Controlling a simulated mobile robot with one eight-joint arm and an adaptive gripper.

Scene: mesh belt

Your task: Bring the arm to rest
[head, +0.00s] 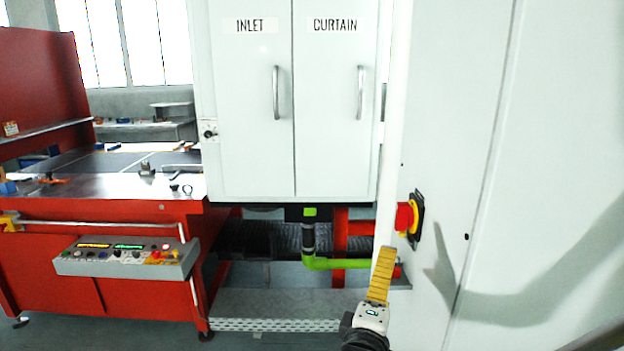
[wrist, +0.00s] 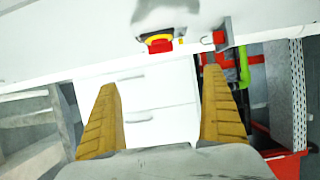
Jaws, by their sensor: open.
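My gripper (head: 381,275) shows at the bottom centre of the head view, its yellow ribbed fingers pointing up beside the white cabinet wall. In the wrist view my gripper (wrist: 160,115) has its two yellow fingers wide apart with nothing between them. A red rotary switch on a yellow and black plate (head: 409,216) is on the wall just above and right of the fingers. In the wrist view the red switch (wrist: 161,45) lies beyond the fingertips, apart from them.
A white cabinet (head: 294,130) labelled INLET and CURTAIN has both doors shut. A green pipe (head: 335,263) and red frame run below it. A red bench (head: 110,232) with a control panel (head: 128,257) and small tools stands at left. The right wall (head: 560,120) is plain.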

